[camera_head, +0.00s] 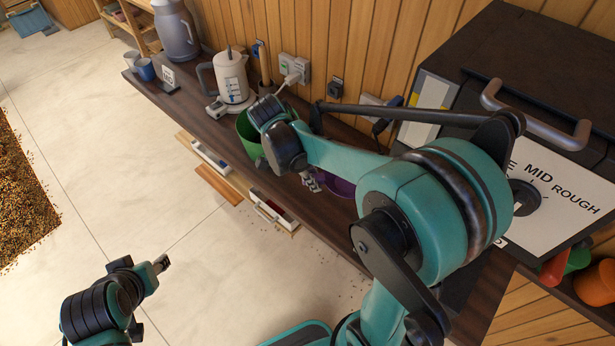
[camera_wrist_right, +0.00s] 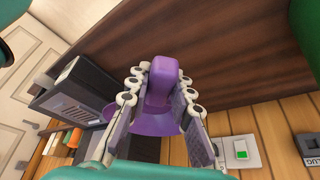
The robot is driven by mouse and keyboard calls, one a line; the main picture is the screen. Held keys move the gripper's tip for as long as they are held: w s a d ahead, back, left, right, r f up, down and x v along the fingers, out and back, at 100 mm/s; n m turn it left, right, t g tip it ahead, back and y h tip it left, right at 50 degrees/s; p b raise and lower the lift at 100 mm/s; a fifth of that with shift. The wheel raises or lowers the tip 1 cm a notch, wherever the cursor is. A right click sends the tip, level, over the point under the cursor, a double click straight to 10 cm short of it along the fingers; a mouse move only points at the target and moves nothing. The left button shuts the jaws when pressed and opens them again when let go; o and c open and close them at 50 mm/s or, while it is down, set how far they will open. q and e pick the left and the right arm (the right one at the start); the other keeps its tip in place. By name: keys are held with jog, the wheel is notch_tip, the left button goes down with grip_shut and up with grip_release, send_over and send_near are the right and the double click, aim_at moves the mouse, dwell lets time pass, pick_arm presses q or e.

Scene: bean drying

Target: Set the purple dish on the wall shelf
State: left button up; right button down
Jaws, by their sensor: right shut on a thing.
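The purple dish (camera_head: 338,186) shows partly behind my right arm in the head view. In the right wrist view the purple dish (camera_wrist_right: 160,82) sits between both fingers of my right gripper (camera_wrist_right: 160,88), which is shut on it. In the head view my right gripper (camera_head: 313,182) is mostly hidden by its own arm. A long dark wooden shelf (camera_head: 215,132) runs along the wall, and the dish is over or on it; I cannot tell if they touch. My left gripper (camera_head: 161,264) is low at left, over the floor, away from the dish; its jaw opening is unclear.
A green container (camera_head: 247,136) stands close to my right gripper. A white jug (camera_head: 231,76), a grey flask (camera_head: 177,32) and cups (camera_head: 145,70) stand farther left. A dark machine (camera_head: 535,70) is at right. Sockets (camera_head: 294,68) and cables line the wall.

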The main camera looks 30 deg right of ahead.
send_over(301, 186)
jog(key=f, duration=0.3)
jog(key=shift+s+d+f, duration=0.1)
jog(key=shift+s+f, duration=0.2)
jog(key=shift+f, duration=0.05)
jog(key=shift+w+f, duration=0.3)
jog(key=shift+w, duration=0.05)
notch_tip(301, 186, down, 4)
jog(key=shift+w+f+b, duration=0.1)
jog(key=shift+b, duration=0.35)
pick_arm(q)
jog(key=shift+w+d+f, duration=0.1)
jog(key=shift+w+f, duration=0.15)
jog(key=shift+f, duration=0.3)
pick_arm(e)
jog(key=c, duration=1.3)
grip_release()
jog(key=shift+c, duration=0.2)
pick_arm(q)
jog(key=shift+f, duration=0.1)
